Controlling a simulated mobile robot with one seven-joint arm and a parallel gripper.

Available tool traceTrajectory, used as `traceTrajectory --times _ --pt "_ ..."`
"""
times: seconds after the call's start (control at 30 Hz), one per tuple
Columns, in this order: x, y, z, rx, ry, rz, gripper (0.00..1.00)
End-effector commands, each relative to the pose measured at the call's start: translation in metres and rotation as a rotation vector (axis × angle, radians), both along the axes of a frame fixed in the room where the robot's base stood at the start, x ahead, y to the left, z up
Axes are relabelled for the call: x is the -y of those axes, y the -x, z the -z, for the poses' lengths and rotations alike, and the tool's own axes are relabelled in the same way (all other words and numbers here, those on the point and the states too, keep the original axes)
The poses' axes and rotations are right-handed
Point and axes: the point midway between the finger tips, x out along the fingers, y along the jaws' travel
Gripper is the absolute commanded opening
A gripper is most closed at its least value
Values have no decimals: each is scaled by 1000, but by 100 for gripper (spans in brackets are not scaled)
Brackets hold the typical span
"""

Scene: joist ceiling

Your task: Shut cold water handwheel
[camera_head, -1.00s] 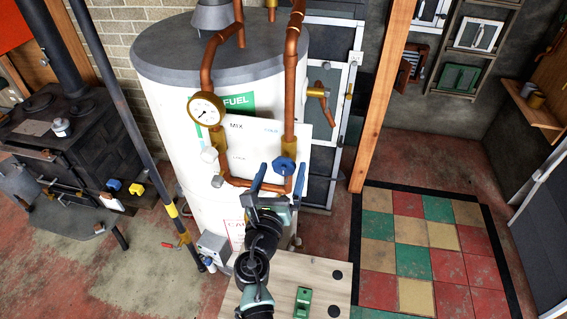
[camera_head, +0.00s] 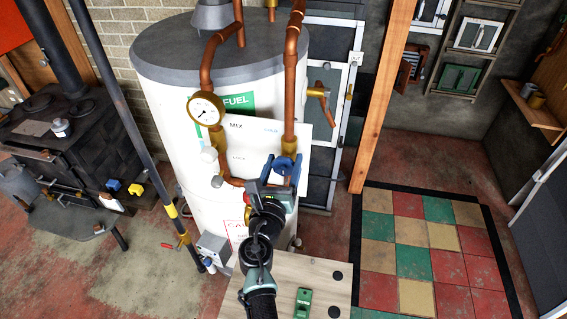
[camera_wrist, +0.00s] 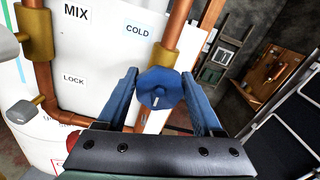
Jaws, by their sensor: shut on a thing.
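The blue cold water handwheel (camera_head: 285,167) sits on a brass valve body at the foot of the right copper pipe (camera_head: 290,90), in front of the white tank. In the wrist view the handwheel (camera_wrist: 160,88) lies below the COLD label (camera_wrist: 139,30). My gripper (camera_head: 284,161) has its two blue fingers on either side of the wheel and is shut on it. In the wrist view the fingers stand left and right of the wheel's rim. The back of the valve is hidden.
A pressure gauge (camera_head: 205,109) and a pale handwheel (camera_head: 209,154) are on the left pipe. A copper pipe bend (camera_head: 229,181) runs close to my gripper's left. A wooden bench top (camera_head: 325,275) with a green block (camera_head: 303,302) lies below. A wooden post (camera_head: 382,100) stands to the right.

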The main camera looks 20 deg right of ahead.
Motion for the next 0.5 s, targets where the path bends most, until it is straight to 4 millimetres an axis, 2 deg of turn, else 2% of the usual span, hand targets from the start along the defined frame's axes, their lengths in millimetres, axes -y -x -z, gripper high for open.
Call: traceTrajectory --times 0.03,0.07,0.5 --pt "0 0 0 0 0 0 17" --pt "0 0 0 0 0 0 13" --pt "1 1 2 60 -88 2 13"
